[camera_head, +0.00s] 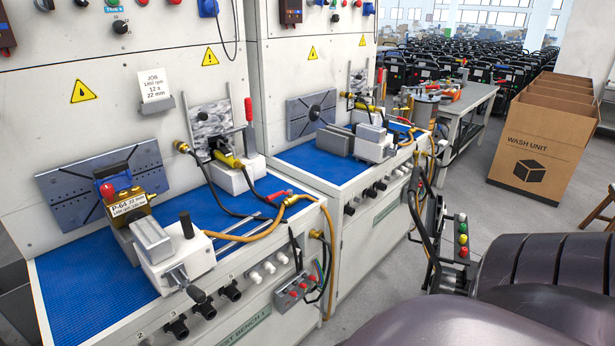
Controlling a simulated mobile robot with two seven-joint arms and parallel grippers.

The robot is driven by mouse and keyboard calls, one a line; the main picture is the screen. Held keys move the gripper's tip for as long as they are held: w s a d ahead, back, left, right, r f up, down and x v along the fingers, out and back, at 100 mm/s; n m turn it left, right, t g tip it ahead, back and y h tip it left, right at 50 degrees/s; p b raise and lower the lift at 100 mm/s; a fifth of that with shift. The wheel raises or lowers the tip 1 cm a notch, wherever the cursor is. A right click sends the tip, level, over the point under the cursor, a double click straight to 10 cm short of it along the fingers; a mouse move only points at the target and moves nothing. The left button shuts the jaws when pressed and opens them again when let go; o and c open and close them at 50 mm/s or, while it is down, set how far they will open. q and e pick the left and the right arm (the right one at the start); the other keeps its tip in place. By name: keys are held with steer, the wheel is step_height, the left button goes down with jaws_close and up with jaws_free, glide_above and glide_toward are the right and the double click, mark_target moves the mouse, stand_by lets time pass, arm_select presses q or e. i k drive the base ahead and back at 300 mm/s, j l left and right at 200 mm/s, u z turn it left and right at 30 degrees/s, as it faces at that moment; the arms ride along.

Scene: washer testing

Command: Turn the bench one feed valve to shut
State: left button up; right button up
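Bench one (95,270), marked "TEST BENCH 1" on its front, stands at the left with a blue ribbed top. A red lever (279,195) lies by a brass fitting (296,200) at its right front edge, where a yellow hose joins. A yellow-handled brass piece (228,159) sits further back under a metal plate. No label tells me which is the feed valve, and I cannot tell whether either is open or shut. Neither of my grippers is in view.
A pump labelled P-64 (127,207) and a vise (180,255) stand on bench one. A second similar bench (330,165) adjoins at the right. A "WASH UNIT" carton (540,150) stands on the floor beyond. Dark curved shapes fill the lower right.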

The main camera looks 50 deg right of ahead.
mark_target(271, 197)
steer(key=z, duration=1.45)
